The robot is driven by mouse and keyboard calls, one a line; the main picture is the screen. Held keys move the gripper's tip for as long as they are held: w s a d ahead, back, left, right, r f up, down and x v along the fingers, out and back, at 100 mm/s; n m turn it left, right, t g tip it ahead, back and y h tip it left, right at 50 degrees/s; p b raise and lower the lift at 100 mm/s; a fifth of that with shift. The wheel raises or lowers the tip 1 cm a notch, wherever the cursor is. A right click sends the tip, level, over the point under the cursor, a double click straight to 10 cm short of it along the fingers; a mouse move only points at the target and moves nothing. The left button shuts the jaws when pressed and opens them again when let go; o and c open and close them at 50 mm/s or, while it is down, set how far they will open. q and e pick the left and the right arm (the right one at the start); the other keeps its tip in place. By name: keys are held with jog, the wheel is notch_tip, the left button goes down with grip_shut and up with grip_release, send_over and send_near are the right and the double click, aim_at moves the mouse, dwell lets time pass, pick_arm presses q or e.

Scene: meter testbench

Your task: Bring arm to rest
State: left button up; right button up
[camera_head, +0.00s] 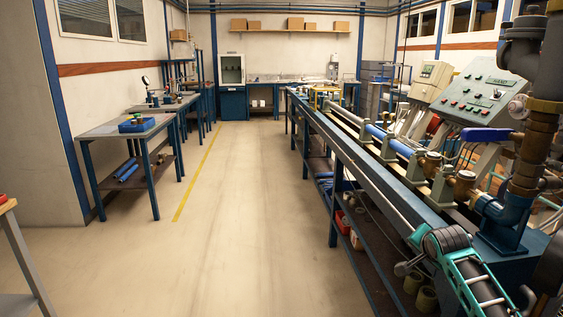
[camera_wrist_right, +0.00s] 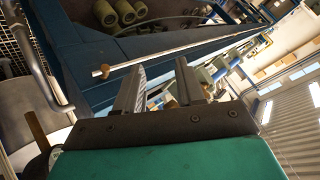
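My right gripper (camera_wrist_right: 160,72) shows in the right wrist view with its two dark fingers apart and nothing between them. Part of my teal and black right arm (camera_head: 460,265) shows at the lower right of the head view, beside the test bench (camera_head: 345,160). The gripper's fingers cannot be made out in the head view. My left arm and left gripper are in neither view.
Pipes and a blue-handled valve (camera_head: 487,135) stand close to my right arm, near the control panel (camera_head: 488,92). A long metal rod (camera_wrist_right: 195,45) lies beyond the fingers in the wrist view. The floor aisle (camera_head: 245,210) is clear; a side table (camera_head: 128,128) stands left.

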jog(key=s+a+f+n+y, duration=0.2)
jog(key=s+a+f+n, duration=0.25)
jog(key=s+f, duration=0.35)
jog(key=s+a+f+n+y, duration=0.1)
jog(key=s+a+f+n, duration=0.2)
jog(key=s+a+f, duration=0.45)
jog(key=s+a+f+n+y, duration=0.1)
jog(key=s+a+n, duration=0.1)
jog(key=s, duration=0.8)
jog(key=s+a+n+t, duration=0.1)
jog(key=s+a+n, duration=0.2)
jog(key=s, duration=0.7)
jog(key=shift+s+a+f+n+y, duration=0.25)
jog(key=shift+f+n+y, duration=0.15)
jog(key=shift+n, duration=0.05)
